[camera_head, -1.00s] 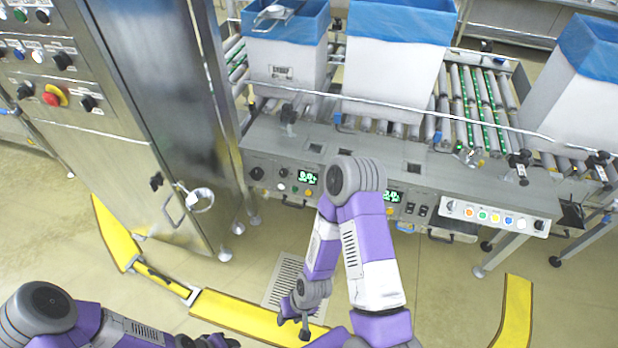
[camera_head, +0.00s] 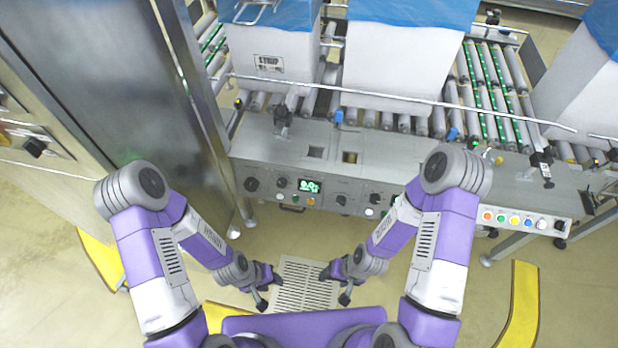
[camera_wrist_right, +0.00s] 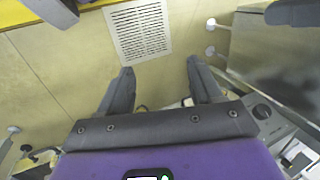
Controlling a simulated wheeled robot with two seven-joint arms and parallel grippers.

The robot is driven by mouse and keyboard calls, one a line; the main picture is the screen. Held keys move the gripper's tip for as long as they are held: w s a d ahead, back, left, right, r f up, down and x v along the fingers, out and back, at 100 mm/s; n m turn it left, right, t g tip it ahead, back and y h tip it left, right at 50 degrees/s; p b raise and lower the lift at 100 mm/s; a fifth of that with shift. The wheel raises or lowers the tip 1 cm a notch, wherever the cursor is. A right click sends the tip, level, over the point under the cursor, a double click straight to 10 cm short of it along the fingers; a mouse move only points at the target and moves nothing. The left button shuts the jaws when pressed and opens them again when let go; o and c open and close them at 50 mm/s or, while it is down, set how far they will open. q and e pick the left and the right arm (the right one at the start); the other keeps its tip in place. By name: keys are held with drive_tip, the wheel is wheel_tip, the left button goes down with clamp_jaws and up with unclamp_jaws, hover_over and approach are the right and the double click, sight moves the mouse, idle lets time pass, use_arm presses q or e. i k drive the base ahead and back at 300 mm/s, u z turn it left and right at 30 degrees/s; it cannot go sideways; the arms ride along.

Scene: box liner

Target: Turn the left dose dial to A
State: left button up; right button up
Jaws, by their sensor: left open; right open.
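The conveyor's front panel carries a large black knob (camera_head: 251,184) at its left end, likely the left dose dial. A smaller black knob (camera_head: 282,182) and a green-lit display (camera_head: 310,186) are to its right. Dial lettering and pointer direction are too small to read. My left gripper (camera_head: 269,289) is open and empty, below the panel over the floor grate. My right gripper (camera_head: 335,287) is open and empty, facing it from the right. Its two separated fingers also show in the right wrist view (camera_wrist_right: 160,75). Neither gripper touches the panel.
A steel cabinet (camera_head: 110,70) stands close on the left. White boxes with blue liners (camera_head: 400,50) stand on rollers behind a rail. A floor grate (camera_head: 304,285) and yellow floor guards (camera_head: 525,300) are below. The floor before the panel is otherwise clear.

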sight(281, 183)
drive_tip(key=z, duration=1.75)
drive_tip(key=k, duration=1)
drive_tip(key=u, duration=1.75)
drive_tip(key=i, duration=0.5)
drive_tip(key=u, duration=0.05)
